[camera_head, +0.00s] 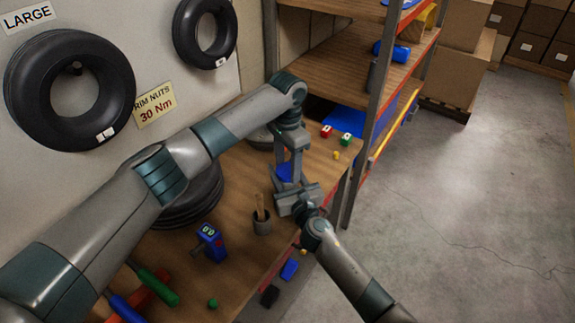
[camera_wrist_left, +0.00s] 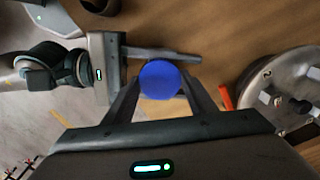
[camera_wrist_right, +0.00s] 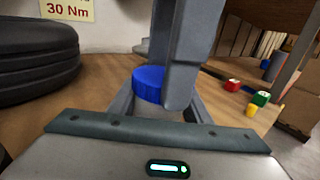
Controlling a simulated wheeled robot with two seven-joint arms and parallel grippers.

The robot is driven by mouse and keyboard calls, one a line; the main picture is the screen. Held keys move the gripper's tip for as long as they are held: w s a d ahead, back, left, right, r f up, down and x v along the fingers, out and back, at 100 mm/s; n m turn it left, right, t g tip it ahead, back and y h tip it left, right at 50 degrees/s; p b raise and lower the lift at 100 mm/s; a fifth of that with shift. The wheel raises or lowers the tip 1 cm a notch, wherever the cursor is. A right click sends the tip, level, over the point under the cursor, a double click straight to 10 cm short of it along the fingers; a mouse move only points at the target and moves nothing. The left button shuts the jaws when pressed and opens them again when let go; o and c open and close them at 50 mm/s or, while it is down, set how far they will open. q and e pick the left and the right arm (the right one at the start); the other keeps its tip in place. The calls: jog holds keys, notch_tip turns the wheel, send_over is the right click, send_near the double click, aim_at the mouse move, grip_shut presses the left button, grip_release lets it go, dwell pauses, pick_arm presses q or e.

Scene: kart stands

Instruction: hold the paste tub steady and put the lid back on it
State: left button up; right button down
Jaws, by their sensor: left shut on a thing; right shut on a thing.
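The round blue lid (camera_wrist_left: 160,80) is between the fingers of my left gripper (camera_wrist_left: 158,92), which is shut on it from above. In the right wrist view the lid (camera_wrist_right: 149,84) sits directly over the pale paste tub (camera_wrist_right: 150,111), upright between the fingers of my right gripper (camera_wrist_right: 155,108). My right gripper is shut on the tub from the side. I cannot tell whether the lid is fully seated. In the head view my left gripper (camera_head: 288,168) and right gripper (camera_head: 297,198) meet near the bench's front edge, hiding most of the tub.
A cup with a wooden stick (camera_head: 262,222), a blue gauge (camera_head: 211,241) and stacked tyres (camera_head: 190,200) stand on the bench at left. Red (camera_head: 326,131) and green (camera_head: 346,139) blocks lie behind the grippers. A shelf post (camera_head: 372,120) rises at right.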

pick_arm(q)
jog(key=m, duration=0.6)
jog(key=shift+m, duration=0.4)
jog(key=o, duration=1.2)
jog(key=shift+r, duration=2.25)
jog(key=shift+r, duration=0.1)
jog(key=shift+c, duration=0.7)
jog(key=r+n, duration=0.1)
jog(key=n, duration=0.2)
jog(key=shift+r+n, duration=0.3)
jog(key=shift+r, duration=0.1)
jog(key=shift+r+n, duration=0.4)
jog(key=shift+n, duration=0.4)
jog(key=shift+r+n, duration=0.35)
jog(key=shift+n, duration=0.45)
